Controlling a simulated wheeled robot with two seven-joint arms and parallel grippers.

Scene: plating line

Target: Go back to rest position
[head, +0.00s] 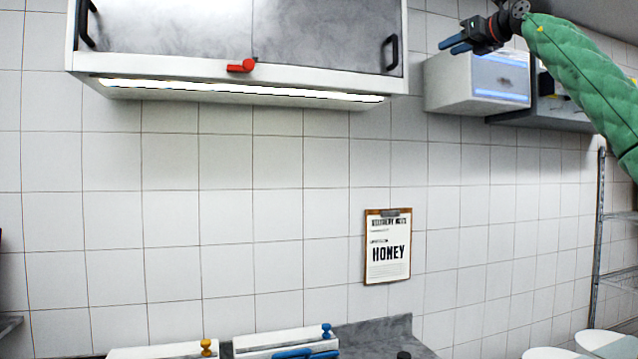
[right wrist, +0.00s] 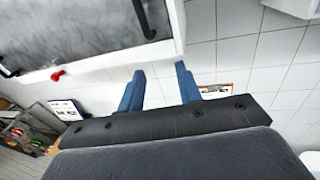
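My right gripper (head: 457,44) is raised high at the upper right of the head view, at the end of my green-sleeved right arm. Its two blue fingers point left toward the wall cabinet. In the right wrist view the fingers (right wrist: 160,90) stand apart with nothing between them, so the gripper is open and empty. I do not make out my left gripper in the head view.
A wall cabinet (head: 240,68) with a red knob (head: 241,66) hangs at upper left. A smaller cabinet (head: 470,85) is close below my right gripper. A clipboard reading HONEY (head: 388,246) hangs on the tiled wall. White boxes (head: 285,340) and unclear blue shapes (head: 305,354) are at the bottom.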

